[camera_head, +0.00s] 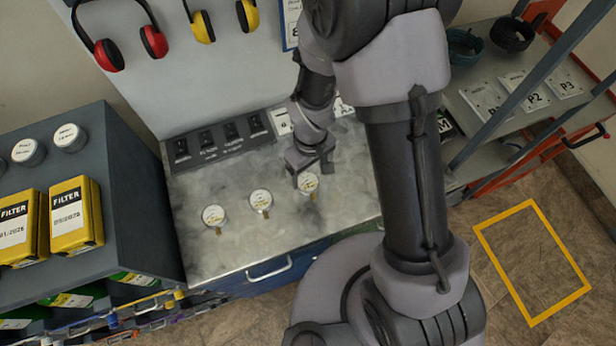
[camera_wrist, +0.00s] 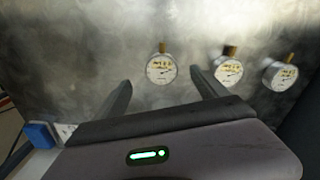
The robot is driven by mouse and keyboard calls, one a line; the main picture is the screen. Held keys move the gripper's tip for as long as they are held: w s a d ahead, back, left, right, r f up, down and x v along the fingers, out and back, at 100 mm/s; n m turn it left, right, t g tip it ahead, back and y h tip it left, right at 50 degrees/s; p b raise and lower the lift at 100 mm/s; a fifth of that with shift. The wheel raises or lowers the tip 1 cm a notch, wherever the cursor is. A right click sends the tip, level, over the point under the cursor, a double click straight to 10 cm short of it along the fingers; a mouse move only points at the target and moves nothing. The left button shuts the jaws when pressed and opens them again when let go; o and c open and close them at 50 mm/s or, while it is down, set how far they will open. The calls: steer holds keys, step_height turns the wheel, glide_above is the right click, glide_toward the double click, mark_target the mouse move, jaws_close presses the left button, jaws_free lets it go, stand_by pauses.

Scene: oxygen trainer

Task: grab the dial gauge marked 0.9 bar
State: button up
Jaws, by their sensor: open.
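Three round white dial gauges with brass stems lie in a row on the metal worktop: a left gauge (camera_head: 213,215), a middle gauge (camera_head: 260,201) and a right gauge (camera_head: 308,184). My gripper (camera_head: 311,177) is open over the right gauge, partly covering it. In the wrist view the row appears reversed. The gauge at left (camera_wrist: 161,69) shows between and beyond my open fingertips (camera_wrist: 160,78), with nothing held. The other two gauges (camera_wrist: 228,71) (camera_wrist: 280,76) are to the right of the fingers. The dial readings are too small to tell, so I cannot tell which is 0.9 bar.
The worktop (camera_head: 235,255) is clear around the gauges. A dark switch panel (camera_head: 218,140) lies behind them. A dark shelf unit with yellow filter boxes (camera_head: 75,215) stands at left. A grey shelf with labelled plates (camera_head: 525,92) is at right.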

mark_target(308, 181)
step_height(308, 181, down, 2)
steer(key=shift+f, duration=0.2)
steer(key=f, duration=0.3)
steer(key=f+b, duration=0.1)
steer(key=f, duration=0.1)
steer(key=shift+w+a, duration=0.3)
steer(key=shift+w, duration=0.05)
steer(key=shift+s, duration=0.1)
steer(key=shift+r, duration=0.1)
steer(key=c, duration=1.7)
steer(key=shift+o, duration=0.2)
steer(key=shift+r, duration=0.1)
